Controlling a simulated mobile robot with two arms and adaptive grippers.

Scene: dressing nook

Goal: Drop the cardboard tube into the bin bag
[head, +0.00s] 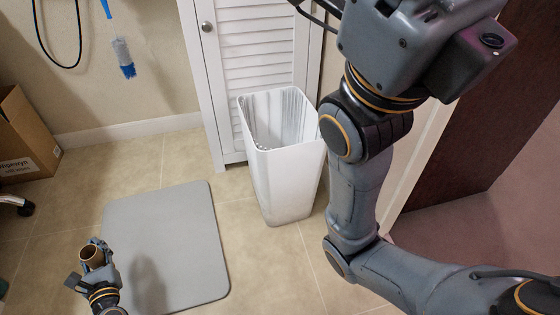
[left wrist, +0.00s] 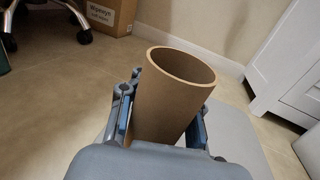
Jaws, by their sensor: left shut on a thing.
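The cardboard tube (left wrist: 178,95) is brown and hollow, with its open end facing up in the left wrist view. My left gripper (head: 91,264) is shut on it, at the lower left of the head view, above the grey mat. The tube (head: 92,254) shows small between the fingers there. The bin bag (head: 278,117) is a pale liner inside a tall white bin (head: 286,180), open at the top. The bin stands in front of a white louvred cabinet, well right of the left gripper. My right arm crosses the right side of the head view; its fingertips are not visible.
A grey mat (head: 165,225) lies on the tiled floor. A cardboard box (head: 25,135) and a chair wheel (head: 22,205) are at the left. The louvred cabinet (head: 250,65) stands behind the bin. A blue brush (head: 122,55) hangs on the wall.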

